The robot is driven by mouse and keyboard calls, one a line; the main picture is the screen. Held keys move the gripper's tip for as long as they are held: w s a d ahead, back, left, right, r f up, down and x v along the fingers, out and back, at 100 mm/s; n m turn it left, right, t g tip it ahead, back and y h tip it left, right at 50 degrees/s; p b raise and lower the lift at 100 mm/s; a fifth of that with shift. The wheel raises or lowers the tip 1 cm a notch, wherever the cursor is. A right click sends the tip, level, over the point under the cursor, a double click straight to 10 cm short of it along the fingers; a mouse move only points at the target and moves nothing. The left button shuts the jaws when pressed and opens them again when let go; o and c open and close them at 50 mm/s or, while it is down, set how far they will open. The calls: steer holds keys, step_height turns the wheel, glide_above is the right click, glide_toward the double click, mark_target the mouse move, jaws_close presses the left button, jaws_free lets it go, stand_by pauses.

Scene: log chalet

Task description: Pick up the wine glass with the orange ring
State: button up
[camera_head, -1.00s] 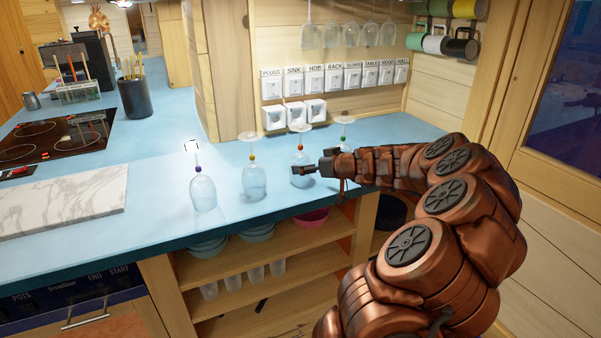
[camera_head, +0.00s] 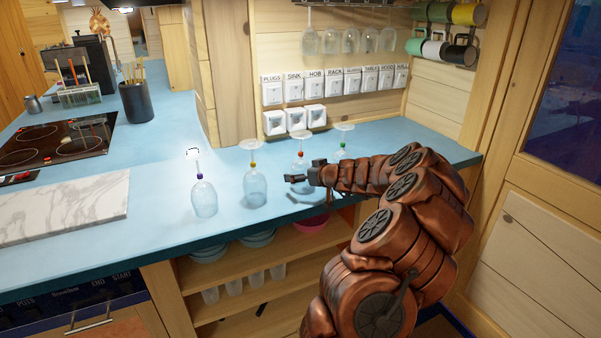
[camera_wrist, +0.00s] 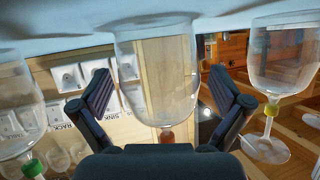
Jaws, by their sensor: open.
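Several wine glasses stand upside down on the blue counter, each with a coloured ring on its stem. One ring looks yellow-orange (camera_head: 253,165), another red-orange (camera_head: 300,154); which one counts as orange is hard to tell. My gripper (camera_head: 302,178) is open, in front of the red-ringed glass (camera_head: 301,187) and partly hiding its bowl. In the wrist view, which is upside down, this glass (camera_wrist: 155,75) appears between my open fingers (camera_wrist: 160,80); whether it is within their reach is unclear. The yellow-orange-ringed glass (camera_head: 255,187) stands left of it, and right of my fingers in the wrist view (camera_wrist: 282,60).
A purple-ringed glass (camera_head: 204,199) stands at the left, a green-ringed glass (camera_head: 342,146) at the right, close behind my arm. Hanging glasses (camera_head: 350,40), switches (camera_head: 330,80) and mugs (camera_head: 460,50) are behind. The counter (camera_head: 150,215) is clear at the front left.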

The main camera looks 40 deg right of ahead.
steer(key=shift+w, duration=0.1)
steer(key=c, duration=0.9)
